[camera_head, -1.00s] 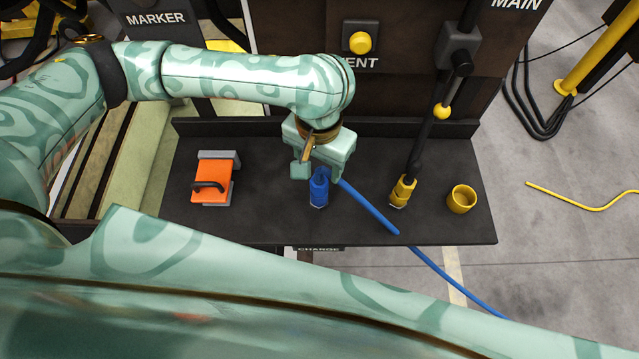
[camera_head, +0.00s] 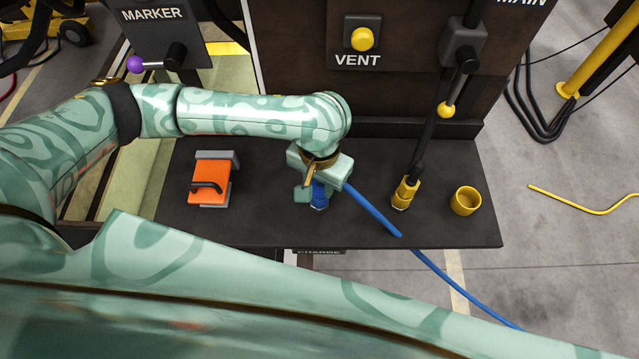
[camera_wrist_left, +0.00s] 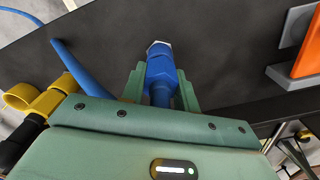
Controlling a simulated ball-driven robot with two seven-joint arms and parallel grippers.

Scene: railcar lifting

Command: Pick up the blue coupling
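The blue coupling (camera_head: 320,201) stands on the dark shelf, with a blue hose running from it to the right and over the front edge. My left gripper (camera_head: 317,194) is low over it, pointing down. Its fingers straddle the coupling, one on each side, and look open. In the left wrist view the coupling (camera_wrist_left: 160,68) lies between the two green fingers (camera_wrist_left: 161,88), its pale tip beyond them. Whether either finger touches it is hard to tell. The gripper hides the coupling's upper part in the head view. My right gripper is not in view.
On the dark shelf (camera_head: 260,225) an orange block with a black handle (camera_head: 211,183) stands to the left. A yellow fitting on a black hose (camera_head: 404,193) and a yellow cup (camera_head: 465,201) stand to the right. The VENT panel (camera_head: 290,60) rises behind.

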